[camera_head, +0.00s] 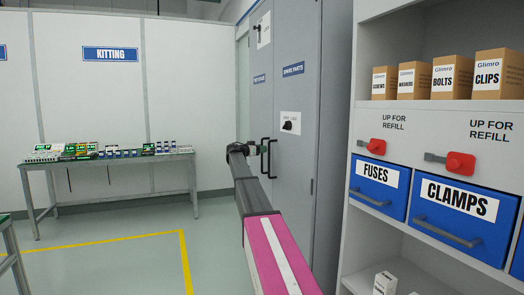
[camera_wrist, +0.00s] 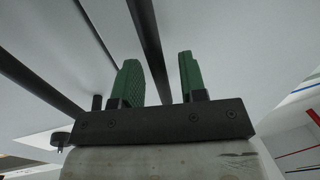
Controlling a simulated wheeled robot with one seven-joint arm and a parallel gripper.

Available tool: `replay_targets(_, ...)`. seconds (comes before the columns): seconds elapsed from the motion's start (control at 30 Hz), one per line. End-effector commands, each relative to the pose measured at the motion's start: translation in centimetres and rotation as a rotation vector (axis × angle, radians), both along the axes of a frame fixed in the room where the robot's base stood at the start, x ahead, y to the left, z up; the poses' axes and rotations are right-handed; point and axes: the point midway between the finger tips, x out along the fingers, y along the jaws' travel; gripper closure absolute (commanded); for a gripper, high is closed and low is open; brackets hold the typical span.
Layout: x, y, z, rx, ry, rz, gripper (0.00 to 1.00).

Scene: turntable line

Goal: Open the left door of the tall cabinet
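The tall grey cabinet stands in the middle of the head view. Its left door (camera_head: 259,100) and right door (camera_head: 296,95) look shut. Two upright black handles (camera_head: 274,158) sit close together near the seam. My gripper (camera_head: 253,149) is at the handles, partly merged with them in the head view. In the wrist view, my gripper's green fingers (camera_wrist: 158,82) are apart, and a dark handle bar (camera_wrist: 146,35) runs between them with gaps showing on both sides. A second dark bar (camera_wrist: 35,85) lies to the left. I cannot tell which door's handle is between the fingers.
A shelf unit on the right holds cardboard boxes (camera_head: 452,76), blue FUSES (camera_head: 378,186) and CLAMPS (camera_head: 460,210) drawers, and red latches (camera_head: 461,163). A kitting table (camera_head: 110,158) stands at the far left. The floor (camera_head: 130,250) left of the cabinet is clear, with yellow lines.

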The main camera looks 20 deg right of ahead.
Motion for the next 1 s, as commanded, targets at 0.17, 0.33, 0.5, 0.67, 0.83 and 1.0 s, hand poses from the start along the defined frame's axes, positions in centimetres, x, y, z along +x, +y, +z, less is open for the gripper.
replay_targets(0.17,0.2,-0.6,0.0,0.000,0.000,0.000,0.61)
replay_targets(0.33,0.1,-0.6,0.0,0.000,0.000,0.001,0.61)
replay_targets(0.5,0.1,-0.6,0.0,0.000,0.000,0.000,1.00)
replay_targets(0.67,0.1,-0.6,0.0,0.000,0.000,0.000,1.00)
replay_targets(0.83,0.3,0.1,0.0,0.000,0.000,-0.017,1.00)
replay_targets(1.0,0.7,2.1,0.0,0.000,0.000,-0.081,1.00)
